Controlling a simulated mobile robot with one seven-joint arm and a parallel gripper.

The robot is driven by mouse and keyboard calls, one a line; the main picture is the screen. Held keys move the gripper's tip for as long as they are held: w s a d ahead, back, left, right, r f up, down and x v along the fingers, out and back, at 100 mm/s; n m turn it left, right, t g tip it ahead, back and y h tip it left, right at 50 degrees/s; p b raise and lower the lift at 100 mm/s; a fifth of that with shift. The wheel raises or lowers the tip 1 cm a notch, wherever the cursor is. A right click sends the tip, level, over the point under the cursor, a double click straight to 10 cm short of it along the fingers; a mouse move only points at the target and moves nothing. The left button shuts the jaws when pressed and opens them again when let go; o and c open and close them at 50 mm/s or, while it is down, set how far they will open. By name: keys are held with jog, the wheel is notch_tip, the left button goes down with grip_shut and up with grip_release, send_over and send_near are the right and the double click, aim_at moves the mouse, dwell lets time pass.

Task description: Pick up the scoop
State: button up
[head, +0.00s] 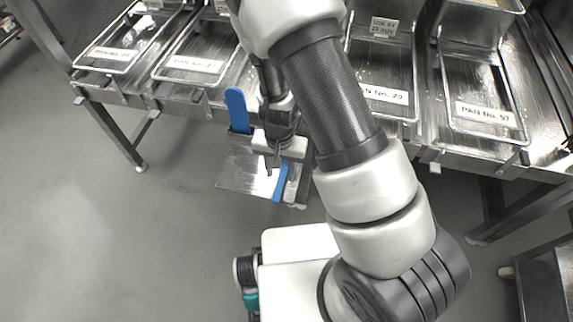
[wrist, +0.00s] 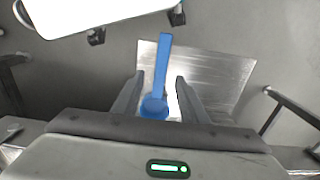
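The blue scoop (wrist: 161,75) shows in the wrist view with a long straight handle and a rounder part low in the frame. It lies between the two fingers of my gripper (wrist: 159,84), which is open, with a gap visible on the right side. In the head view a blue strip, which looks like the handle (head: 281,184), shows just below my gripper (head: 278,164), over a metal shelf (head: 240,177). The rest of the scoop is hidden there by the gripper. Contact between fingers and scoop cannot be told.
Another blue upright piece (head: 237,110) stands left of the gripper, close to it. Behind is a metal counter with labelled pans, such as PAN No. 57 (head: 487,116). A metal table (head: 545,285) stands at lower right. The floor at left is clear.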

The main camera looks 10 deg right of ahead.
aim_at(281, 180)
notch_tip(281, 180, down, 4)
jog(key=shift+w+r+b, duration=0.1)
jog(key=shift+b, duration=0.4)
grip_shut()
notch_tip(281, 180, up, 16)
jog(key=p, duration=0.9)
